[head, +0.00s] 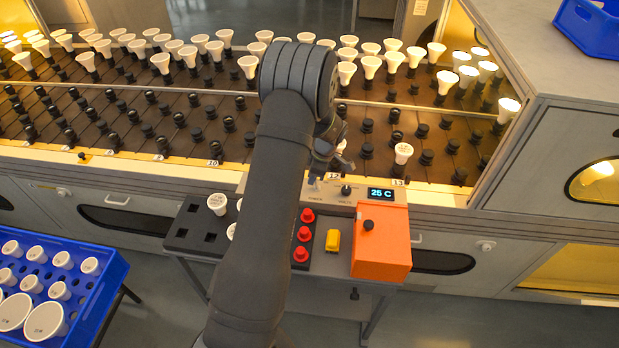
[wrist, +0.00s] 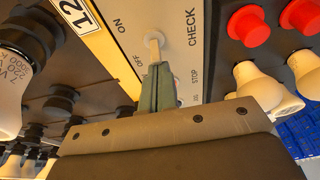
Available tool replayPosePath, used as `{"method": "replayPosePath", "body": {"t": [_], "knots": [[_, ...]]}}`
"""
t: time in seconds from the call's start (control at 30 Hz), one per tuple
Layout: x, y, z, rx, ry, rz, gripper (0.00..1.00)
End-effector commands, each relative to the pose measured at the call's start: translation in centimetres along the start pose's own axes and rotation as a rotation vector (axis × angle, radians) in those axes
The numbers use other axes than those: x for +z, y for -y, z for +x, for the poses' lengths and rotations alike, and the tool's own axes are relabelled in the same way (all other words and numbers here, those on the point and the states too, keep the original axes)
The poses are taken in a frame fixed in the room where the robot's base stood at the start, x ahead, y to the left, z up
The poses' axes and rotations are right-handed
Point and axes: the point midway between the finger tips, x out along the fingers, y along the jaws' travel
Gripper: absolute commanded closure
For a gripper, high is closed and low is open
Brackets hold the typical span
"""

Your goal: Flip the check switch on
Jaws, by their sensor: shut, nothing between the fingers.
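The check switch (wrist: 155,45) is a small pale toggle on a light panel printed CHECK, with ON and OFF beside it in the wrist view. Its lever extends down the picture toward my fingertips, and I cannot tell for sure which position it is in. My gripper (wrist: 158,75) is shut and empty, with its tips right by the lever. I cannot tell whether they touch it. In the head view my gripper (head: 338,165) is above the panel (head: 330,190), partly hidden by my arm.
A display (head: 381,194) reads 25 C beside a dark knob (head: 346,190). Red buttons (head: 304,233), a yellow block (head: 333,240) and an orange box (head: 382,243) are in front. Socket rows with white bulbs (head: 403,153) lie behind. A blue crate (head: 105,285) of bulbs stands at left.

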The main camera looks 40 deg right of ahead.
Motion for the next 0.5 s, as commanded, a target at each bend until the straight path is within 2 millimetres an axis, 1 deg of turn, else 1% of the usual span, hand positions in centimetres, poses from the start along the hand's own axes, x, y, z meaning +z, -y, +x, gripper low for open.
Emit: {"method": "replayPosePath", "body": {"t": [0.03, 0.3, 0.5], "knots": [[0.5, 0.0, -0.1, 0.001, -0.047, 0.007, 1.0], [1.8, 0.0, -0.6, 0.001, -0.298, 0.005, 1.0], [2.5, 0.0, -0.6, 0.0, -0.455, 0.003, 1.0]]}}
